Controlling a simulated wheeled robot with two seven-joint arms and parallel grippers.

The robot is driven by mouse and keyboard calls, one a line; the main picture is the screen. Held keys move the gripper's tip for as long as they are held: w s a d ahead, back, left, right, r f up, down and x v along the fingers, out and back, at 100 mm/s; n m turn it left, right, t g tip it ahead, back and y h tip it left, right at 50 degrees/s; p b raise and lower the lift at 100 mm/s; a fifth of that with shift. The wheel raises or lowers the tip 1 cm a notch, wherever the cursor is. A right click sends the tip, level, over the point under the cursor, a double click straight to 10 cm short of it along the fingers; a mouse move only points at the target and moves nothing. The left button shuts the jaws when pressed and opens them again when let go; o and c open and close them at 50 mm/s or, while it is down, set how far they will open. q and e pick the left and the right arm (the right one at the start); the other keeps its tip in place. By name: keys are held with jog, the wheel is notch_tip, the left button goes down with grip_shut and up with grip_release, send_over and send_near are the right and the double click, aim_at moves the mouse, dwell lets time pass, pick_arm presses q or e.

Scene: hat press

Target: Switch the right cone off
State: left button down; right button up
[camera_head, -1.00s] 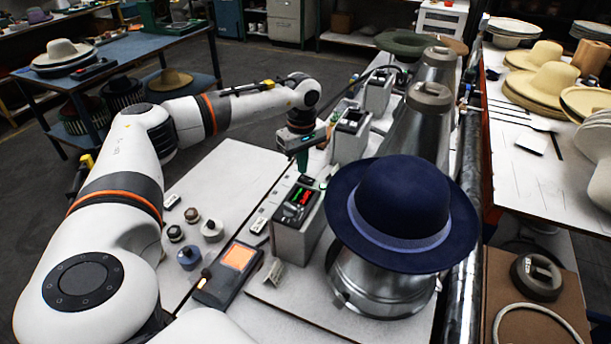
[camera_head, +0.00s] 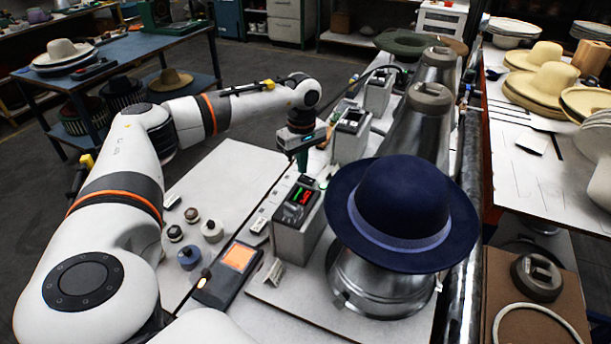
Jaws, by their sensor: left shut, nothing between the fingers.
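The near steel cone (camera_head: 380,285) carries a navy hat (camera_head: 402,205) and stands at the lower right of the row. A grey control box (camera_head: 296,235) with a small red and green lit panel stands just left of it. The middle cone (camera_head: 412,130) and far cone (camera_head: 440,65) are bare, each with its own box (camera_head: 350,137) (camera_head: 378,92). My left gripper (camera_head: 302,163) is shut and empty, pointing down just above and behind the near box's top. Whether it touches a switch I cannot tell. My right gripper is out of view.
A tablet with an orange screen (camera_head: 238,258) and several small knobs (camera_head: 212,231) lie on the white table (camera_head: 225,185) left of the box. A steel rail (camera_head: 462,240) runs along the right. A side table (camera_head: 515,180) holds straw hats (camera_head: 545,85).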

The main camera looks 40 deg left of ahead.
aim_at(302, 177)
pick_arm(q)
jog(key=shift+s+f+b, duration=0.1)
jog(key=shift+f+b, duration=0.6)
jog(key=shift+f, duration=0.35)
dwell(0.8)
jog(key=shift+r, duration=0.15)
jog(key=shift+r+p, duration=2.7)
jog(key=shift+r, duration=0.7)
